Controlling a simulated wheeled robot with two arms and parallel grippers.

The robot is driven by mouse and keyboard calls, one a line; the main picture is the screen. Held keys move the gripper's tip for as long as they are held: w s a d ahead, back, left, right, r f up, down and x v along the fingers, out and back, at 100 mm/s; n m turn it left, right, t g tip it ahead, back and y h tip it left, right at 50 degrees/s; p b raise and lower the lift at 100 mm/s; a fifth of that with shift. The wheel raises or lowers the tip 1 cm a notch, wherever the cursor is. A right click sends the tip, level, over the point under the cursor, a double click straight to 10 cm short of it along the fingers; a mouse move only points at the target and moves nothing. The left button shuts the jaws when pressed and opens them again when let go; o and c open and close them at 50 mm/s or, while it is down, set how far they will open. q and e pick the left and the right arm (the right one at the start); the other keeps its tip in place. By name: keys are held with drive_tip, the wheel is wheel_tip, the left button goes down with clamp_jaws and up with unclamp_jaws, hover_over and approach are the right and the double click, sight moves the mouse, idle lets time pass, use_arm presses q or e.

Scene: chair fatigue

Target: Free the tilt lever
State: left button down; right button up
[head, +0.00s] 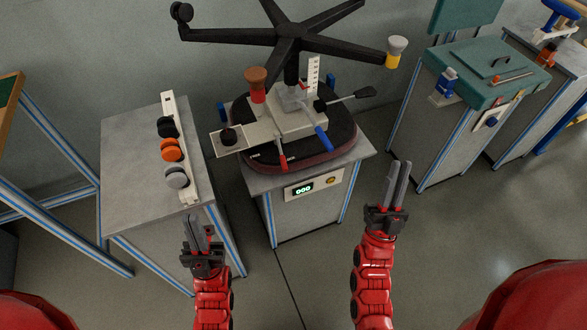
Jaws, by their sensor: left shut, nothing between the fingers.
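An upside-down chair rests with its dark seat (337,143) on a grey-topped stand. Its light metal tilt mechanism (290,122) faces up. A lever with a black paddle handle (364,93) sticks out to the right of it. A blue-handled lever (322,137) and a red-tipped lever (282,162) lie along its front. I cannot tell which is the tilt lever. My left gripper (192,217) is shut and empty, in front of the left cabinet. My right gripper (400,166) is right of the stand, apart from the chair, its fingers close together.
The left cabinet (130,150) bears a rail with black, orange and grey knobs (172,150). The stand has a green display (303,189). The five-armed chair base (295,38) overhangs the mechanism. Floor between stand and right cabinet is clear.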

drive_tip(key=w+d+f+m+g+b, duration=0.1)
drive_tip(key=w+f, duration=0.1)
drive_tip(key=f, duration=0.1)
drive_tip(key=w+d+f+m+g+b, duration=0.1)
drive_tip(key=w+d+f+m+g, duration=0.1)
drive_tip(key=w, duration=0.1)
drive_tip(key=w+d+f+m+g+b, duration=0.1)
drive_tip(key=w+d+f+g, duration=0.1)
drive_tip(key=w+f, duration=0.1)
drive_tip(key=shift+w+f+y+b, duration=0.15)
drive_tip(key=shift+f+y+b, duration=0.15)
drive_tip(key=shift+y+b, duration=0.1)
clamp_jaws()
drive_tip(key=w+a+f+m+g+y+b, duration=0.1)
drive_tip(key=w+a+f+g+y+b, duration=0.4)
drive_tip(key=f+y, duration=0.4)
drive_tip(key=s+a+f+n+g+y+b, duration=0.1)
drive_tip(key=a+f+y, duration=0.1)
drive_tip(key=a, duration=0.3)
drive_tip(key=a+f+n+g+y+b, duration=0.1)
drive_tip(key=a+f+y, duration=0.1)
drive_tip(key=a, duration=0.4)
drive_tip(key=shift+s+f+g+y, duration=0.3)
drive_tip(key=shift+s+y, duration=0.05)
drive_tip(key=shift+y, duration=0.55)
drive_tip(key=shift+w+a, duration=0.1)
